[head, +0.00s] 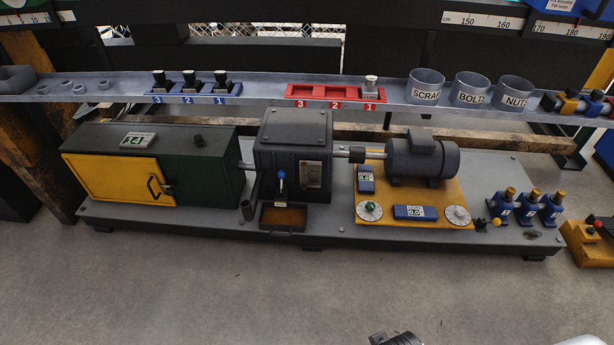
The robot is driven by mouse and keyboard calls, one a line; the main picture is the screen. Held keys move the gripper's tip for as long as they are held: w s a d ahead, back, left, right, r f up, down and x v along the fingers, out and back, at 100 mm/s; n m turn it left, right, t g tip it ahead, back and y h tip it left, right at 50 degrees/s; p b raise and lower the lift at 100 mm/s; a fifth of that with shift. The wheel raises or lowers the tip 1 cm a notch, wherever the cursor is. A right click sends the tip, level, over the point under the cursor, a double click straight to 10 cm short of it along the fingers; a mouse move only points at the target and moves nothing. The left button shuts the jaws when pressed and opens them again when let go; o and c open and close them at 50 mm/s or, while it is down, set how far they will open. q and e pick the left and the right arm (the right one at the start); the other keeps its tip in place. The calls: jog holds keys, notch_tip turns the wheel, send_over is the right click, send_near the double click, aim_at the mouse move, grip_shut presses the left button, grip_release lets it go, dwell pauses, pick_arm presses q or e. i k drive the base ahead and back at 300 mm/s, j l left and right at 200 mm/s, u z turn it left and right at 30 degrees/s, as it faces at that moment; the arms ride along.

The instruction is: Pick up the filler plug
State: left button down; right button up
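No part is clearly marked as the filler plug. Neither gripper's fingers show. Only a cut-off grey and dark part shows at the bottom edge, and I cannot tell what it is.
Behind the machine, a narrow shelf (258,90) carries a blue numbered rack (190,98), a red numbered tray (325,92) with one small container (370,85), and labelled cups (470,88). The motor (422,157) and blue valves (527,208) stand right. The front floor (230,290) is clear.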

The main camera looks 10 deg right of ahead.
aim_at(198, 141)
jog(key=i+j+z, duration=0.1)
jog(key=z, duration=0.3)
jog(key=i+j+z, duration=0.1)
jog(key=j+z, duration=0.5)
jog(key=z, duration=0.2)
